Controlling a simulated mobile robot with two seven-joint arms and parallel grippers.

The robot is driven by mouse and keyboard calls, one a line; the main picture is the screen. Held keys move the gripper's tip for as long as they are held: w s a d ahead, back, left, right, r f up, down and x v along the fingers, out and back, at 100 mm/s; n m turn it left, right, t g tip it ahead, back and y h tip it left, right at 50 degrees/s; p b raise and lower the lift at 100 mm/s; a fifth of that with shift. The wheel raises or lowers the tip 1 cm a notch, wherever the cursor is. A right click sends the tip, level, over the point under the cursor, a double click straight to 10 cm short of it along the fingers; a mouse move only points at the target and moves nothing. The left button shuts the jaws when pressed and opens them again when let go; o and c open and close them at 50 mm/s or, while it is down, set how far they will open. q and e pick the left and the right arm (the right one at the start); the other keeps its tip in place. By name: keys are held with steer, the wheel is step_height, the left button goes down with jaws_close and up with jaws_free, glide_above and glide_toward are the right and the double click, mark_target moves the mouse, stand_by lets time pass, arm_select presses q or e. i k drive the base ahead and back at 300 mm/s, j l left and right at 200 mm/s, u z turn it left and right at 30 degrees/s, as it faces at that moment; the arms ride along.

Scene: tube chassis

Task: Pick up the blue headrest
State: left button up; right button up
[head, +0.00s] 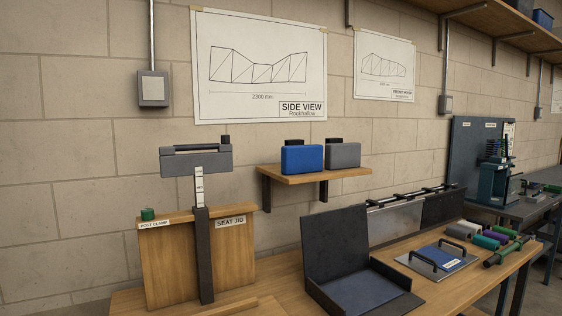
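The blue headrest (302,159) is a rounded block standing upright on a small wooden wall shelf (285,178). A dark piece shows behind its top edge. A similar grey headrest (343,155) stands close beside it on the right. No gripper is near the shelf. Neither my left nor my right gripper is in the head view.
Left of the shelf, the wooden seat jig (170,260) has a dark post (204,255) topped by a grey block (196,161). Below the shelf, a dark folded seat (335,245) stands on the workbench. A blue plate with handles (440,257) and several coloured rollers lie further right.

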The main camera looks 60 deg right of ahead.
mark_target(297, 157)
steer(key=z, duration=1.95)
